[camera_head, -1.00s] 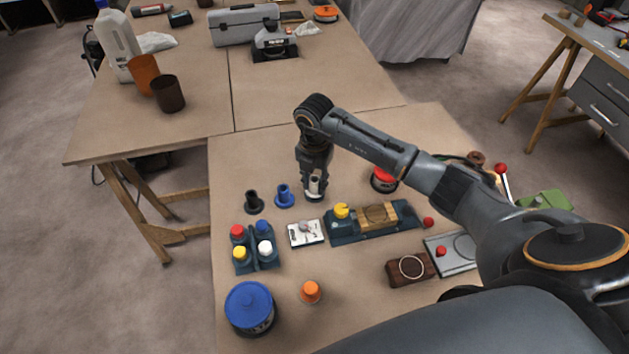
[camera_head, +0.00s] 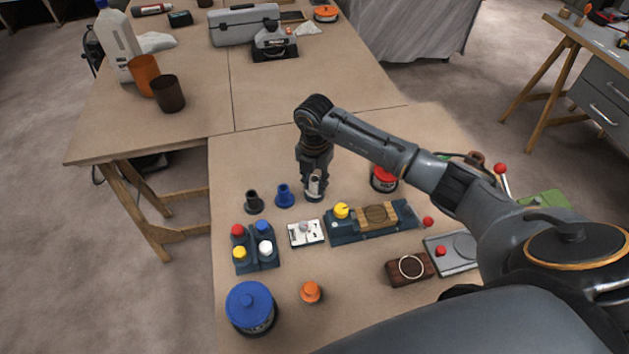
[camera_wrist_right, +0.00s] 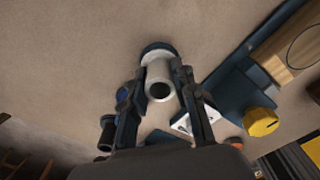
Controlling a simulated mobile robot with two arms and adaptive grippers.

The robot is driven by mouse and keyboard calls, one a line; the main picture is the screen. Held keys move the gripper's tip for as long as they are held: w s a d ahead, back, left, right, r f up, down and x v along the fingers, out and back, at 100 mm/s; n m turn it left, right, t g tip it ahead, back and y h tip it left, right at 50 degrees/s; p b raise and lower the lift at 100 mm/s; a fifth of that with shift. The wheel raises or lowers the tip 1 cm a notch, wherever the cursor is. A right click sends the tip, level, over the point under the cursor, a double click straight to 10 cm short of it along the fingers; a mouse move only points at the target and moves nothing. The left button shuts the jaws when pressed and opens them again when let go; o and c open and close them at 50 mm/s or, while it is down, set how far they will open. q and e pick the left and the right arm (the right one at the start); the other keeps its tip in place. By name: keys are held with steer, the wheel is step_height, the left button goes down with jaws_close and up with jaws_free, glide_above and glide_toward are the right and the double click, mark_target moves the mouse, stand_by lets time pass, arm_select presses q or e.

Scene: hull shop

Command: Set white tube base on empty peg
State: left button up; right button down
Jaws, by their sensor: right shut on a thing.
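My right gripper (camera_head: 314,186) points down at the table and is shut on the white tube base (camera_wrist_right: 158,80). In the right wrist view the tube stands between the fingers with its open dark bore facing the camera. A dark round rim (camera_wrist_right: 157,47) shows around its foot; I cannot tell whether it is part of it or a thing below. In the head view the fingers hide most of the tube. A blue tube base (camera_head: 285,195) and a black tube base (camera_head: 254,201) stand upright to its left. I cannot make out an empty peg. My left gripper is not in view.
A dark fixture with a yellow knob (camera_head: 341,210) and wooden block stands close right. A white switch plate (camera_head: 306,232), a block with several coloured caps (camera_head: 264,248) and a blue-lidded jar (camera_head: 250,307) lie nearer. The table behind the gripper is clear.

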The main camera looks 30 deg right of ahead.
steer(key=shift+f+b, duration=0.45)
steer(key=shift+f, duration=0.2)
steer(key=c, duration=1.3)
jaws_free()
steer(key=shift+c, duration=0.2)
steer(key=shift+r, duration=0.15)
step_height(320, 180, up, 11)
steer(key=p, duration=0.8)
steer(key=shift+p, duration=0.3)
